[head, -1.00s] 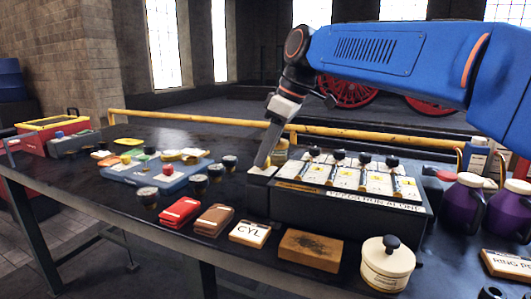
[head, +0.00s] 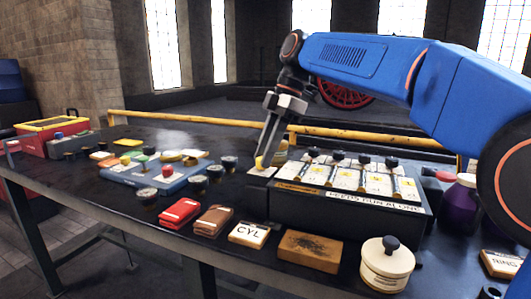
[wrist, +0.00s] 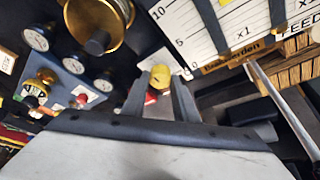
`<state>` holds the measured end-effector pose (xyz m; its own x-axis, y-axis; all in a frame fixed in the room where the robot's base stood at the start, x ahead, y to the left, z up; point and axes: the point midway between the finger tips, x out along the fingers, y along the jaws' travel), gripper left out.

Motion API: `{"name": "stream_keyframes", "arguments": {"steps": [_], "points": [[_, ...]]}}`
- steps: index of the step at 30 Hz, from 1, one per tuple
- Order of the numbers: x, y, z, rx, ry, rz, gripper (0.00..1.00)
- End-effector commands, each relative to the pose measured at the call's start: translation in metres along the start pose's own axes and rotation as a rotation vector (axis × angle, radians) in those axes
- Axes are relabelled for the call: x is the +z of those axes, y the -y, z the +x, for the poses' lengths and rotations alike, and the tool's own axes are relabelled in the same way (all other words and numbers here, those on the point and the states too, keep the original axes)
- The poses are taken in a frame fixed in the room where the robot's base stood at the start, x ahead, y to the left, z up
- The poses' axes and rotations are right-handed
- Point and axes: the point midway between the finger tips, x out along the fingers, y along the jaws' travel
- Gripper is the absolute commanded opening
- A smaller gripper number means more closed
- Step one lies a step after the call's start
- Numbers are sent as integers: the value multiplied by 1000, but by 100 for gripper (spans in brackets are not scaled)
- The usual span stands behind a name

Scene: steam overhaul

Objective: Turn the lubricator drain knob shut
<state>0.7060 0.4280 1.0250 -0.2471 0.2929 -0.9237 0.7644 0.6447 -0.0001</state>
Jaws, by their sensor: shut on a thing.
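My gripper (head: 264,158) points down at the left end of the dark box of white cards (head: 345,204). In the wrist view my gripper (wrist: 160,88) has its two fingers on either side of a small yellow knob (wrist: 160,76), shut on it. The yellow knob also shows at the fingertips in the head view (head: 260,163). I see no label on it, and its lower part is hidden. A brass cylinder (head: 280,154) stands just behind the fingers; in the wrist view a large brass body with a dark stub (wrist: 105,15) is at the upper left.
A blue tray (head: 155,175) with coloured parts and several dark-capped gauges (head: 197,184) stand left. Red (head: 180,212) and brown pouches (head: 213,220), a CYL block (head: 249,234), a wooden block (head: 309,251) and a cream jar (head: 387,267) line the front. A yellow rail (head: 200,121) runs behind.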

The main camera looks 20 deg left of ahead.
Motion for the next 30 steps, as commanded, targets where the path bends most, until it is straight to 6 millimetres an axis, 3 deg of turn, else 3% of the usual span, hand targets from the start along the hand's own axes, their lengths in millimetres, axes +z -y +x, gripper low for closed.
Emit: {"name": "stream_keyframes", "arguments": {"steps": [16,17,18,30], "points": [[0,0,-1,-7,1,-20,4],[0,0,-1,-7,1,-20,33],[0,0,-1,-7,1,-20,43],[0,-1,-4,-7,1,-20,45]]}}
